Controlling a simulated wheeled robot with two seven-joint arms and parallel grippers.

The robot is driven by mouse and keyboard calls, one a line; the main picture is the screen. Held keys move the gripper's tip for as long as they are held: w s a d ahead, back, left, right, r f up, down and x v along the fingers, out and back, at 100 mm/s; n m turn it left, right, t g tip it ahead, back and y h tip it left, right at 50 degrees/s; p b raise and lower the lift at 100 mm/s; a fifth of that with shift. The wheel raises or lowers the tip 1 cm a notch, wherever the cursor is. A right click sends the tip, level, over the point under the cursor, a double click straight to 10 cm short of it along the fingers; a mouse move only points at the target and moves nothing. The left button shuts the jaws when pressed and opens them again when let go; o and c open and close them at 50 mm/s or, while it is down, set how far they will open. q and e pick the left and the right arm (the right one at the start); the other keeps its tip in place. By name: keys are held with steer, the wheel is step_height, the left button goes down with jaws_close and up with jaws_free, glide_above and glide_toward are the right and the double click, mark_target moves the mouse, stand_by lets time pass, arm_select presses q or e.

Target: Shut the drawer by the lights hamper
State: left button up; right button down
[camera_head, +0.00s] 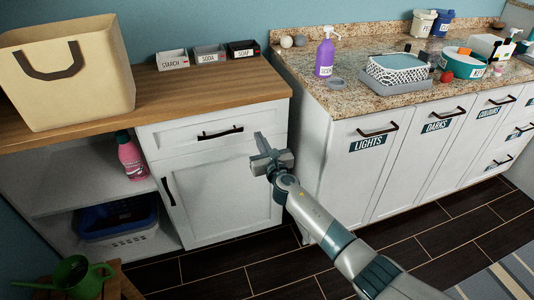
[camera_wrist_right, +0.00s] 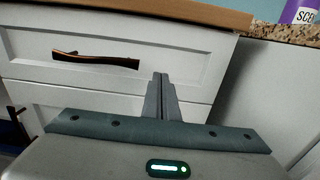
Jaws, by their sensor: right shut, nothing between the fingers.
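The white drawer (camera_head: 185,138) with a dark bar handle (camera_head: 220,132) sits under the wooden top, left of the hamper front labelled LIGHTS (camera_head: 350,175). The drawer front (camera_wrist_right: 195,62) and its handle (camera_wrist_right: 95,60) also show in the right wrist view. I cannot tell exactly how far it stands out from the cabinet. My right gripper (camera_head: 259,138) is shut and empty, in front of the drawer's right part, right of the handle. In the wrist view its fingertips (camera_wrist_right: 161,76) overlap the lower drawer front; contact is unclear. My left gripper is out of view.
A cabinet door (camera_head: 225,195) is below the drawer. An open shelf with a pink bottle (camera_head: 131,158) and a basket (camera_head: 120,225) is at left. A beige bin (camera_head: 75,85) stands on the wooden top (camera_head: 190,90). A purple bottle (camera_head: 325,58) stands on the granite counter (camera_head: 345,98).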

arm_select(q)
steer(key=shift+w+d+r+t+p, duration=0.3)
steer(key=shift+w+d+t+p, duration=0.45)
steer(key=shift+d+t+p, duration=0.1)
arm_select(e)
steer(key=v, duration=0.8)
steer(key=shift+r, duration=0.15)
